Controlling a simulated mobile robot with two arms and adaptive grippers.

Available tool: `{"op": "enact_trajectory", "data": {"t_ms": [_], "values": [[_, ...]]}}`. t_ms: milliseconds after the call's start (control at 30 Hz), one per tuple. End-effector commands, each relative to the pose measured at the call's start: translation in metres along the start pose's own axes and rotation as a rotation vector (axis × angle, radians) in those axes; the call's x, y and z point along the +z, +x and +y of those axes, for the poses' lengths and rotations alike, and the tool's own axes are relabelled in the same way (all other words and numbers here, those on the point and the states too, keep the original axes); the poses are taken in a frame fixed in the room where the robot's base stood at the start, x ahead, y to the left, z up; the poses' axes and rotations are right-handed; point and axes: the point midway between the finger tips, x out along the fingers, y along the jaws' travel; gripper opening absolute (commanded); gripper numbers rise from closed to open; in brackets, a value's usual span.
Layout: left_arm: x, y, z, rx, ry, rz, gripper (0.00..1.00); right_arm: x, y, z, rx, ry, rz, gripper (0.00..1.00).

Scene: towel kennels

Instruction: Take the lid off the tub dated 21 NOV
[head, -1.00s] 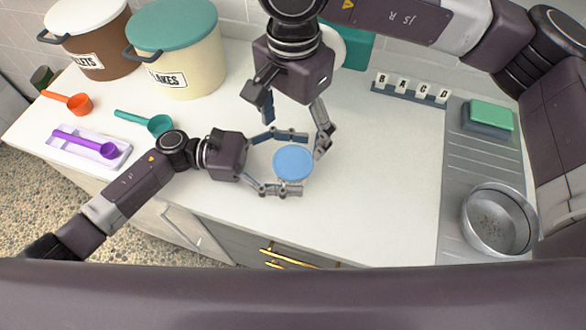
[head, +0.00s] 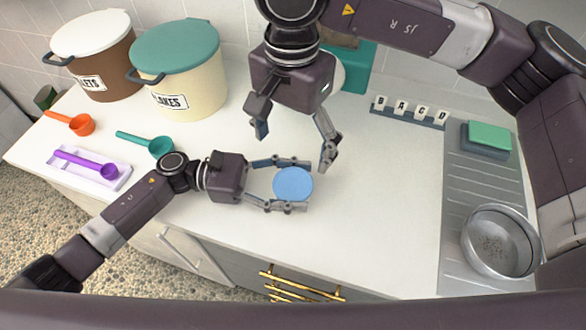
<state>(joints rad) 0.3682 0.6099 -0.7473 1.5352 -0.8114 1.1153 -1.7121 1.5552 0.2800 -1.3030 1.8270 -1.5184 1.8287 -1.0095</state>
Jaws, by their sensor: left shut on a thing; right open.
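A small tub with a round blue lid (head: 293,184) stands near the front edge of the counter. The lid is on it, and I see it from above, so the tub's side and any date are hidden. My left gripper (head: 290,184) comes in from the left and is shut on the tub, one finger on its far side and one on its near side. My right gripper (head: 294,146) hangs behind and above the tub, fingers spread wide, empty and apart from the lid.
A brown bin (head: 115,68) and a cream bin (head: 195,88) stand at the back left. Orange (head: 80,124), teal (head: 160,146) and purple (head: 108,171) scoops lie at left. At right are letter blocks (head: 411,108), a green sponge (head: 490,136) and a metal bowl (head: 495,240). The counter's middle right is clear.

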Motion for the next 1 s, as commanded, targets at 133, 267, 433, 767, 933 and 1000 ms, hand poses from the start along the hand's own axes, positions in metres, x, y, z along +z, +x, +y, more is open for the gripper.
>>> {"op": "enact_trajectory", "data": {"t_ms": [133, 267, 433, 767, 933, 1000], "values": [[-0.001, 0.000, 0.000, 0.000, 0.000, 0.001, 0.16, 0.002, -0.011, 0.000, 0.001, -0.073, 0.000, 0.82], [-0.001, 0.000, 0.000, 0.000, 0.000, 0.000, 0.16, 0.002, 0.000, 0.001, 0.004, -0.079, -0.002, 0.82], [0.000, 0.000, 0.000, 0.000, 0.000, 0.000, 0.16, 0.002, 0.031, 0.002, 0.005, -0.078, -0.003, 0.82], [0.000, 0.000, 0.000, 0.000, 0.000, 0.001, 0.16, 0.003, 0.088, 0.001, 0.003, -0.077, -0.003, 0.82], [0.000, 0.000, 0.000, 0.001, 0.000, 0.001, 0.16, 0.002, 0.102, 0.001, 0.002, -0.077, -0.001, 0.82], [0.000, 0.000, 0.000, 0.001, 0.000, 0.001, 0.16, 0.002, 0.105, 0.001, 0.001, -0.077, -0.001, 0.82]]}}
